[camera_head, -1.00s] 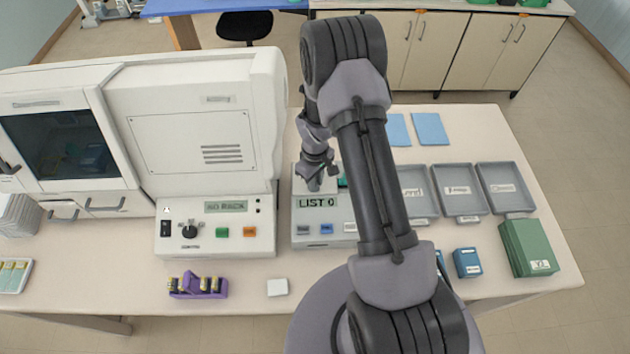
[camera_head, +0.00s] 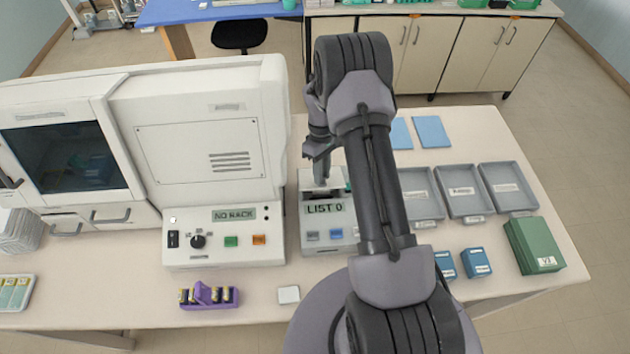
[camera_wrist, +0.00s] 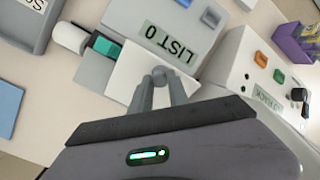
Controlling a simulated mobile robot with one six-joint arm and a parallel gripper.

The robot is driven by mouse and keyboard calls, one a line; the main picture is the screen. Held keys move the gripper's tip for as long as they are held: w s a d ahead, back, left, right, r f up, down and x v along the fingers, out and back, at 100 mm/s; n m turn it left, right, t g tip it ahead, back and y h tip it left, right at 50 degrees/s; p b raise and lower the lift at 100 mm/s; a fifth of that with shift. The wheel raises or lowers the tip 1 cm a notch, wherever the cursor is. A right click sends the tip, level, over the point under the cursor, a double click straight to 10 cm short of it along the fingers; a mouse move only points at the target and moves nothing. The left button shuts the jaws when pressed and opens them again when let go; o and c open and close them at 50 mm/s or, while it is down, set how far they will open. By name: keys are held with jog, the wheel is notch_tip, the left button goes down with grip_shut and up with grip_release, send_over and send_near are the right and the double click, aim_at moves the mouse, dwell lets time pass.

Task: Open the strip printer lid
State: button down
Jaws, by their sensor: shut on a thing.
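The strip printer (camera_head: 340,220) is a small pale box with a "LIST 0" display, right of the big white machine. In the wrist view its front panel (camera_wrist: 195,22) shows at the top. Its white lid (camera_wrist: 127,76) lies just beyond my fingers in the wrist view. My gripper (camera_wrist: 161,76) is shut on a small grey part at the lid, which looks like its handle; the fingers mostly hide it. In the head view my gripper (camera_head: 321,180) is over the back of the printer, and a dark gap shows beside the fingertips. I cannot tell how far the lid is raised.
The white machine with a "NO RACK" display (camera_head: 232,214) stands close on the left. Grey trays (camera_head: 424,205), blue boxes (camera_head: 476,263) and a green box (camera_head: 533,245) are on the right. A purple rack (camera_head: 209,304) and a small white block (camera_head: 289,295) lie in front.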

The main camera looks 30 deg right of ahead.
jog(key=w+r, duration=0.1)
jog(key=w+d+r+b, duration=0.1)
jog(key=shift+w+r, duration=0.1)
jog(key=shift+w, duration=0.3)
jog(key=shift+w+d+r+b, duration=0.2)
jog(key=shift+w, duration=0.3)
jog(key=shift+w+d+r+b, duration=0.15)
jog(key=shift+w+d+b, duration=0.05)
jog(key=shift+w, duration=0.3)
jog(key=w, duration=0.1)
jog(key=w+d+b, duration=0.1)
jog(key=w, duration=0.2)
jog(key=shift+w+d+f, duration=0.35)
jog(key=shift+w, duration=0.05)
jog(key=c, duration=1.5)
grip_release()
jog(key=shift+s+d, duration=0.15)
jog(key=shift+d, duration=0.7)
jog(key=shift+o, duration=1.1)
jog(key=shift+a, duration=0.1)
jog(key=a+p+v, duration=0.1)
jog(key=p+v, duration=0.1)
jog(key=v, duration=1)
